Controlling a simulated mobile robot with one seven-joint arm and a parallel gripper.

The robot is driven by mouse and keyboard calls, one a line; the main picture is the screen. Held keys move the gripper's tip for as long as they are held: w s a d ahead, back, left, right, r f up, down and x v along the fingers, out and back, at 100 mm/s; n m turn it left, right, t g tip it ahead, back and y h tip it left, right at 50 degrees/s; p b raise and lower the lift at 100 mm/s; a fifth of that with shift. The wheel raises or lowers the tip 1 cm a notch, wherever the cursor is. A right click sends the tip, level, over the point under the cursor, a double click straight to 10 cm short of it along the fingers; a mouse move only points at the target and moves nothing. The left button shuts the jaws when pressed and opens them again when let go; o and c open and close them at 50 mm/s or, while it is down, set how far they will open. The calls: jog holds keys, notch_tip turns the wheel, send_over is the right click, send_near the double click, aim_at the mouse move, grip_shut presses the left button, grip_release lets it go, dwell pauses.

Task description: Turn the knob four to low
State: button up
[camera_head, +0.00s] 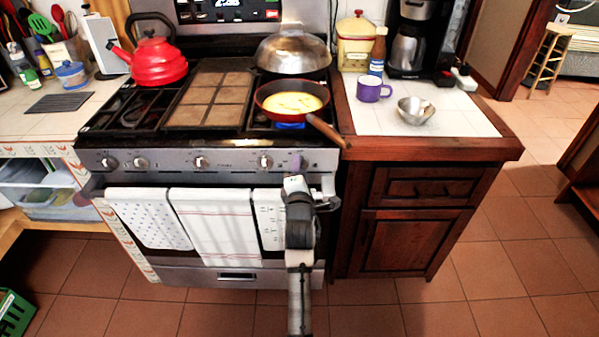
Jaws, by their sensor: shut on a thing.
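The stove's front panel (228,161) carries a row of silver knobs, including a left knob (110,162), a middle knob (201,162) and a knob right of the middle (265,162). My gripper (296,174) is at the right end of this row, shut on the rightmost knob (297,160). My gripper and arm hide part of that knob, so I cannot read its setting. A frying pan (267,97) with yellow food sits on the front right burner. A blue glow (290,125) shows beneath it.
Towels (212,225) hang on the oven handle, behind and left of my arm. The pan's wooden handle (326,130) points forward and right over the counter edge. A red kettle (158,60) and a domed lid (292,52) stand on the stove.

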jog(key=n+b, duration=0.1)
jog(key=n, duration=0.4)
jog(key=shift+r+n, duration=0.15)
jog(key=shift+n, duration=0.15)
dwell(0.4)
jog(key=o, duration=0.9)
jog(key=shift+o, duration=0.2)
jog(key=shift+s+f, duration=0.25)
jog(key=shift+s, duration=0.25)
jog(key=s+b, duration=0.3)
jog(key=s, duration=0.9)
jog(key=shift+s, duration=0.4)
